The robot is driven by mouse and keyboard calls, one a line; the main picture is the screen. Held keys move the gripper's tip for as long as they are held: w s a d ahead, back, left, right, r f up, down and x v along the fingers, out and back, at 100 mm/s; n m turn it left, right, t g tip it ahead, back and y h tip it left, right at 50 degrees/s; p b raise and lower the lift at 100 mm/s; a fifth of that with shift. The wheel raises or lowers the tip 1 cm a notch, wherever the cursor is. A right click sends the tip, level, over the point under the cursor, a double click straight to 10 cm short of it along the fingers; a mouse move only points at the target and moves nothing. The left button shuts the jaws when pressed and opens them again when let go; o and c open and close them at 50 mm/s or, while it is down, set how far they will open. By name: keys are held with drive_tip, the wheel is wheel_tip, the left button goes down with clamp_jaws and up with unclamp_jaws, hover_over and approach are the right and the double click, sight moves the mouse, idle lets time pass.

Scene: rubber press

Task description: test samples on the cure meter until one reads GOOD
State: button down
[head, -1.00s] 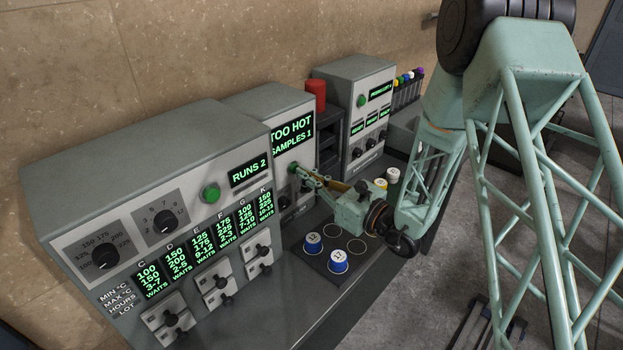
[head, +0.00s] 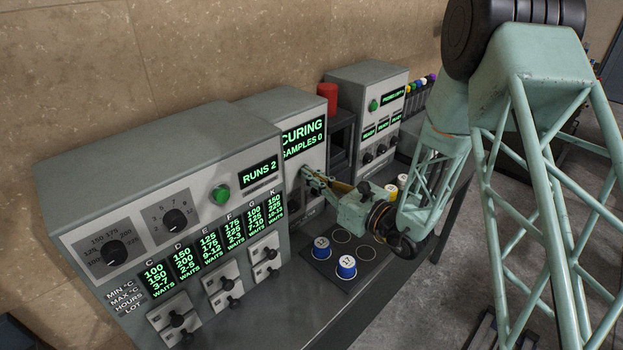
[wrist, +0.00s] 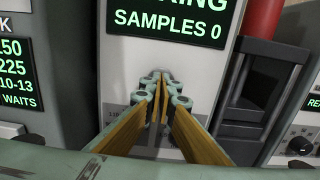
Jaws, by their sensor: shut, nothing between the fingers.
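The cure meter (head: 303,170) is the middle grey cabinet; its green display (head: 303,138) reads CURING, SAMPLES 0. In the wrist view the display (wrist: 168,22) is partly cut off. My gripper (head: 306,174) is shut and empty, its fingertips at the meter's front just below the display. The fingertips (wrist: 163,82) meet in the wrist view and hide the panel behind them; I cannot tell whether they touch it. A blue-sided sample pot (head: 321,248) and another blue one marked 17 (head: 346,267) stand on the dark mat (head: 325,268).
The left cabinet (head: 150,150) has dials, a green button, lot panels and a RUNS 2 display (head: 258,173). A right cabinet (head: 365,85) shows READY panels. A red cylinder (head: 327,95) stands on a dark rack between cabinets. Empty ring marks lie on the mat.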

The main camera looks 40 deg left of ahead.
drive_tip(key=shift+d, duration=0.15)
drive_tip(key=s+d+b, duration=0.1)
drive_tip(key=d, duration=1.2)
drive_tip(key=shift+d+b, duration=0.35)
idle(0.7)
drive_tip(key=s+d+r+n+g+h, duration=0.1)
drive_tip(key=s+d+r+n+g, duration=0.45)
drive_tip(key=s+r, duration=0.5)
drive_tip(key=s+d+r+n+g+h+b, duration=0.1)
drive_tip(key=s+d+r+n+h, duration=0.1)
drive_tip(key=s+d+r+n, duration=0.3)
drive_tip(key=s+d+r+n+g+h, duration=0.1)
drive_tip(key=s+d+h, duration=0.25)
drive_tip(key=d, duration=0.25)
drive_tip(key=s+d+n+t+h, duration=0.2)
drive_tip(key=s+d+t+h, duration=0.1)
drive_tip(key=d, duration=1.1)
drive_tip(key=s+d+r+n+t+h+b, duration=0.1)
drive_tip(key=s+d+n+t+h, duration=0.2)
drive_tip(key=d, duration=1.1)
drive_tip(key=s+d+r+n+t+h+b, duration=0.1)
drive_tip(key=s+d+t+h, duration=0.3)
drive_tip(key=d, duration=1)
drive_tip(key=shift+n+h, duration=0.75)
